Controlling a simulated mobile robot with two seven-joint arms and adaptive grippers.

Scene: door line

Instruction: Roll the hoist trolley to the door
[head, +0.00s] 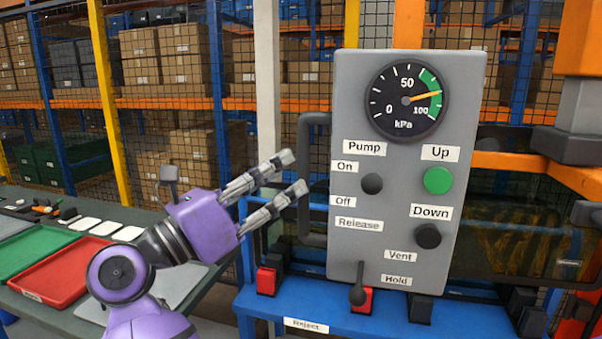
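The grey hoist control box (405,270) stands upright in the middle of the head view. A dark grey bar handle (304,135) is on its left side.
A blue bench (255,305) with a "Reject" label and red and black blocks lies below the box. A dark table (40,295) at left holds a green tray (35,258) and a red tray (65,275). Mesh fencing and racks of cartons (160,60) stand behind.

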